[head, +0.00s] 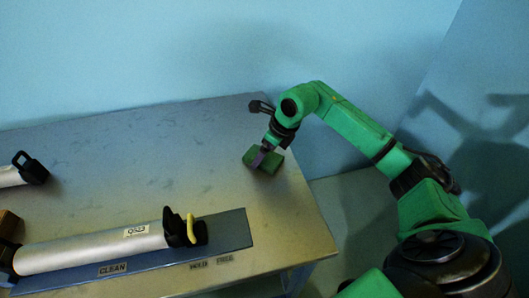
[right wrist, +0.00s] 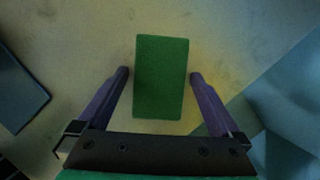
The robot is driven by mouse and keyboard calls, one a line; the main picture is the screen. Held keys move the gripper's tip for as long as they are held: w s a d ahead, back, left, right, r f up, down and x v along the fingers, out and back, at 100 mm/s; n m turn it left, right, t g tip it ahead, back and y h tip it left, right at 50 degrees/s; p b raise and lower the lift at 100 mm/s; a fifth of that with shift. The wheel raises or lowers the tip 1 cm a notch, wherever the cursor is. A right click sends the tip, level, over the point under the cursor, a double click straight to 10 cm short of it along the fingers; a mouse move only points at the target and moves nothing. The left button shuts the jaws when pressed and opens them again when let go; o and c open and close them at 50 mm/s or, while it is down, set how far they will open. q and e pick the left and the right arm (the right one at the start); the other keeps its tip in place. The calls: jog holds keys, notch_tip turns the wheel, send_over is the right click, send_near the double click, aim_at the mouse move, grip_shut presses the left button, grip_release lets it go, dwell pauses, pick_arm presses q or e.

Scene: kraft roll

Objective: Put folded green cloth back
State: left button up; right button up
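The folded green cloth (head: 272,164) lies near the right edge of the metal table in the head view. In the right wrist view the cloth (right wrist: 161,77) is a green rectangle lying between the two purple fingers. My right gripper (head: 261,158) is at the cloth, and its fingers (right wrist: 160,75) are open, one on each side, with a visible gap to the cloth on both sides. Whether the fingertips touch the table is hard to tell. My left gripper is not in view.
A white roll (head: 95,246) with black end fittings and a yellow piece lies on a blue-grey mat (head: 232,228) marked CLEAN. Another roll end (head: 12,176) shows at the left edge. The middle of the table (head: 130,150) is clear. The table's right edge is near the cloth.

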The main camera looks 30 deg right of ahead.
jog(key=v, duration=1.2)
